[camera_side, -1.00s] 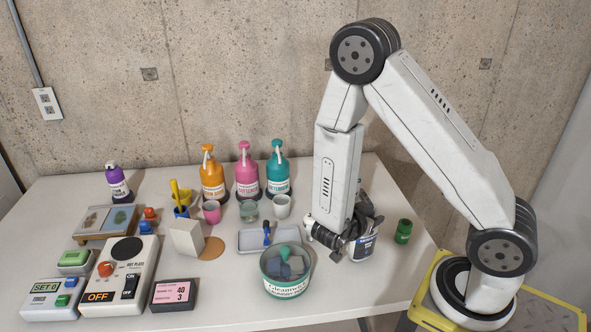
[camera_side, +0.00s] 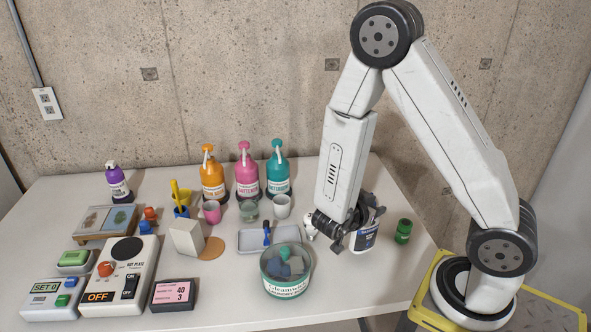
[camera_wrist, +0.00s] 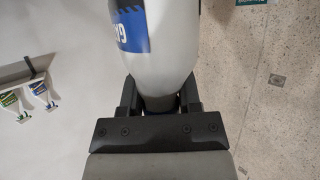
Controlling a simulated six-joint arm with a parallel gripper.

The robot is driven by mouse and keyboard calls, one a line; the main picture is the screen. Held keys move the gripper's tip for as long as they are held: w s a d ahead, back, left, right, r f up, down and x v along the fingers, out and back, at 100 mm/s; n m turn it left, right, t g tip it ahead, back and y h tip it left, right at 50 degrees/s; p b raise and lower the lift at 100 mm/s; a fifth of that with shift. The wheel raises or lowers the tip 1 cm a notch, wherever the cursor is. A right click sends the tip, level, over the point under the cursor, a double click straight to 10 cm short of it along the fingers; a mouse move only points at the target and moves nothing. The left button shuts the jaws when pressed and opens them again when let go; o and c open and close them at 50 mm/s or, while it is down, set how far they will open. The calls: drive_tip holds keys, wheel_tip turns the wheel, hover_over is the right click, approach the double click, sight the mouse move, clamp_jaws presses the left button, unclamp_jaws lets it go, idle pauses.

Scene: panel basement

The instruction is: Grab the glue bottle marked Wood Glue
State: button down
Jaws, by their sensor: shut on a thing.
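In the wrist view, a white bottle (camera_wrist: 165,62) with a blue label stands between the two fingers of my gripper (camera_wrist: 160,98), which is shut on its narrow end. Only part of the label shows, with a few white letters and a dark striped band, so I cannot read Wood Glue on it. In the side view, my gripper (camera_side: 338,236) is low over the right part of the table. A small white shape (camera_side: 309,229) shows just left of it and may be part of the held bottle.
A round tub (camera_side: 286,284) and a grey tray (camera_side: 254,243) are to the left. The table's front right is clear.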

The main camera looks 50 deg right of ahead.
drive_tip(key=shift+r, duration=3.7)
